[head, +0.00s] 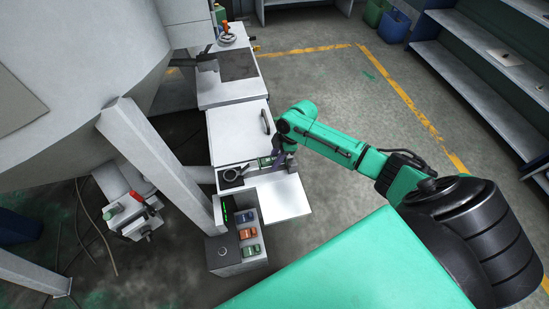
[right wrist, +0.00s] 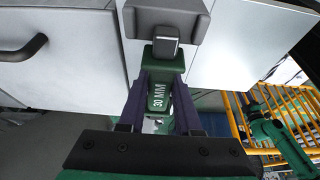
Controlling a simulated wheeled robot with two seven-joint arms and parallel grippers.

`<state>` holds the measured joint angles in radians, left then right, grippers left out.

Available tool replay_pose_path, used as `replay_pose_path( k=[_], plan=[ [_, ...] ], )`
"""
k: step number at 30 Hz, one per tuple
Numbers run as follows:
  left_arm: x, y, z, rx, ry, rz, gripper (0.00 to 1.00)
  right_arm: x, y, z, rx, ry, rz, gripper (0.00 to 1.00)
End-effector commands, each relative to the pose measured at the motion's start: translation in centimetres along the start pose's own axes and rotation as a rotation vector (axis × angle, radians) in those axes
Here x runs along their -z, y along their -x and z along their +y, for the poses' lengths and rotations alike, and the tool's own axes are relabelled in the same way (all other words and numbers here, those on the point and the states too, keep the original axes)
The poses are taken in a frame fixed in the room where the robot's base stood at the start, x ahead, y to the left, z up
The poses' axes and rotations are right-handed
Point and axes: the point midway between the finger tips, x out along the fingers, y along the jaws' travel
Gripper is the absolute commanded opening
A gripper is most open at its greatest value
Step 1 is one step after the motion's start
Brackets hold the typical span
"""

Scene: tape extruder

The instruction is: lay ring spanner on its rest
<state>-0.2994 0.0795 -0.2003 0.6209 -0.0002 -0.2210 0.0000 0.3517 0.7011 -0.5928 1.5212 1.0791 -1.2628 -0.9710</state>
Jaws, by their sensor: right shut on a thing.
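The ring spanner has a green grip marked "30 MM", seen in the right wrist view (right wrist: 158,98) between the two dark fingers of my right gripper (right wrist: 160,120). A short grey metal part (right wrist: 165,42) continues beyond the grip and meets a grey block (right wrist: 150,18) with a notch; I cannot tell whether it rests in it. In the head view my right gripper (head: 279,162) points down over the white machine's front ledge, with a small green piece (head: 264,161) beside it. I cannot tell which part is the rest. My left gripper is out of view.
A white cabinet (head: 238,132) with a dark handle stands behind the ledge. A white plate (head: 284,198) juts out on the right. A control box (head: 223,253) with coloured switches stands in front, and a slanted grey leg (head: 160,160) at left. The floor at right is open.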

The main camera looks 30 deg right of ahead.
Motion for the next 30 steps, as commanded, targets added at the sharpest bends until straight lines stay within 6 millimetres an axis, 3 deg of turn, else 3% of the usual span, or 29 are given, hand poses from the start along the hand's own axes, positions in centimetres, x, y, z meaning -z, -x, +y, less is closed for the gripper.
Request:
replay_pose_path(
  k=[8, 9, 11, 23, 26, 30],
  plan=[
    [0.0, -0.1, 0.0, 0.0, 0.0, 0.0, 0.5, 0.0, -0.1, 0.1, -0.002, 0.001, 0.001, 0.0],
    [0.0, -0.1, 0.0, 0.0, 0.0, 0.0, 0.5, 0.0, -0.1, 0.1, -0.002, 0.001, 0.001, 0.48],
    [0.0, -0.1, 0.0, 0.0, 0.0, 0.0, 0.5, 0.0, -0.1, 0.1, -0.002, 0.001, 0.001, 0.67],
    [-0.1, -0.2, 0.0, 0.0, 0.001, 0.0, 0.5, -0.1, 0.5, 0.1, -0.002, 0.0, 0.0, 0.67],
    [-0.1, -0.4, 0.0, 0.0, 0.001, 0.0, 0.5, -0.2, 2.2, 0.1, -0.004, 0.002, -0.001, 0.67],
    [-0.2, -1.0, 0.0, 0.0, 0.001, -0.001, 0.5, -0.2, 5.8, 0.1, -0.006, 0.004, -0.003, 0.67]
  ],
)
